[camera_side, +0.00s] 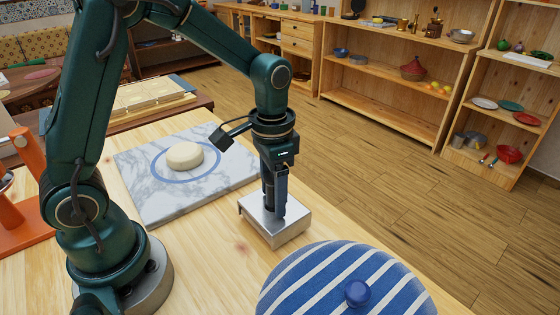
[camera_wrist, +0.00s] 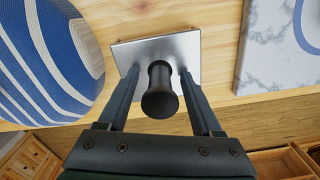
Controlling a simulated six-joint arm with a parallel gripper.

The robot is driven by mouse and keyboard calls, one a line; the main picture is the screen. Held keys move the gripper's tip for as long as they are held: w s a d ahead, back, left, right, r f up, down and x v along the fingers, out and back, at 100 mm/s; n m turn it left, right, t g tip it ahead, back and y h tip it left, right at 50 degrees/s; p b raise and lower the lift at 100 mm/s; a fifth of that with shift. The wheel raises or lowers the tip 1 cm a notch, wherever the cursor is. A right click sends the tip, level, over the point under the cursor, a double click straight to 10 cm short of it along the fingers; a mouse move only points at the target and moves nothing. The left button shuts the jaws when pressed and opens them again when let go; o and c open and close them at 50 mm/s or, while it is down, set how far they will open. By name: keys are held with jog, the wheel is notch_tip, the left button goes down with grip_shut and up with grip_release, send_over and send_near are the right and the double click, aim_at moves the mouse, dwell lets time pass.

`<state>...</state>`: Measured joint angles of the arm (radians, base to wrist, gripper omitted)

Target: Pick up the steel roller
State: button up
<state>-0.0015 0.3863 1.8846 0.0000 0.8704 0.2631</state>
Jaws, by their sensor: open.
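A flat, square steel block (camera_side: 268,231) sits on the wooden worktop in the side view. It also shows in the wrist view (camera_wrist: 190,47), with an upright black handle (camera_wrist: 159,92) on it. No separate cylinder-shaped steel roller is visible. My gripper (camera_side: 276,208) points down over the block. In the wrist view, the fingers of my gripper (camera_wrist: 159,73) are open on either side of the handle, with gaps visible. Whether the fingertips touch the block's top is unclear. In the side view the fingers mostly hide the handle.
A blue-and-white striped dome (camera_side: 310,280) with a blue knob stands close by at the front. Behind is a marble slab (camera_side: 150,205) with a blue ring and a pale round of dough (camera_side: 184,155). An orange stand (camera_side: 28,180) is at left. Shelves stand beyond the worktop.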

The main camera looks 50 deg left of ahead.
grip_shut()
dwell(1.4)
